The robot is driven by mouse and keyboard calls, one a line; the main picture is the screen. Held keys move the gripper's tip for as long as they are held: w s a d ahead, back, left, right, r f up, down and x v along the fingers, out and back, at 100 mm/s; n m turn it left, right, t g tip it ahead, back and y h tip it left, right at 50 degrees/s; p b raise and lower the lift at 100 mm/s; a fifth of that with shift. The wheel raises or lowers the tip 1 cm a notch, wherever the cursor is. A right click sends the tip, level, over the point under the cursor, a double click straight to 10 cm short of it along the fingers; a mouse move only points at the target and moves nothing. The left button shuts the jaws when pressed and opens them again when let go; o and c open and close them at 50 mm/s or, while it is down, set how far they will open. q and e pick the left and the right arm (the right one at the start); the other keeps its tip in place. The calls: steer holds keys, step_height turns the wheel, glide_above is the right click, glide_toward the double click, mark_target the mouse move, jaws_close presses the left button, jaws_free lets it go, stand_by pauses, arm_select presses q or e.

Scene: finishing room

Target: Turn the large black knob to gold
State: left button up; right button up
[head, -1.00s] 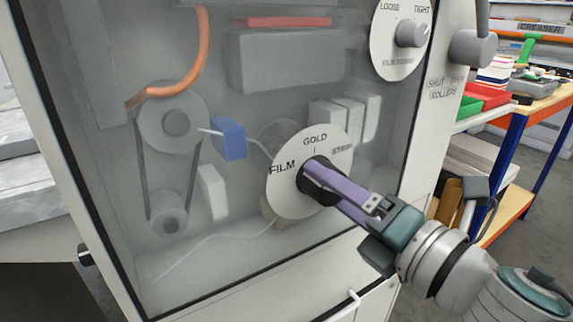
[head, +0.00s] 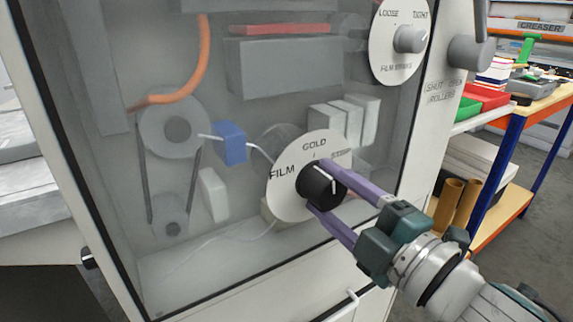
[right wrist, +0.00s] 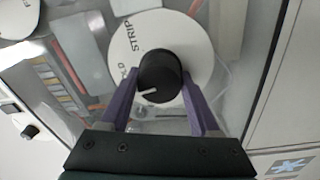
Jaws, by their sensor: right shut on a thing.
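The large black knob (head: 318,184) sits on a round white dial plate (head: 284,203) on the machine's clear front. The plate reads FILM at left, GOLD at top and STRIP at right. A white line on the knob's face stands nearly upright in the head view. My right gripper (head: 318,186) is shut on the knob, one purple finger above right and one below. The right wrist view shows the knob (right wrist: 163,72) between both fingertips, its white mark toward lower left, with STRIP readable on the plate. My left gripper is not in view.
A smaller grey knob (head: 409,39) on a LOOSE/TIGHT dial is at upper right, with another grey knob (head: 467,52) beside it on the frame. Rollers and a blue block (head: 230,143) sit behind the clear panel. A workbench with trays (head: 484,95) stands at right.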

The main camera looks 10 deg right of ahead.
steer(key=shift+m, duration=1)
steer(key=o, duration=1.4)
steer(key=shift+c, duration=0.2)
steer(key=shift+s+d, duration=0.2)
steer(key=shift+s, duration=0.3)
steer(key=v, duration=0.8)
steer(key=shift+s+p, duration=0.35)
steer(key=shift+s, duration=0.05)
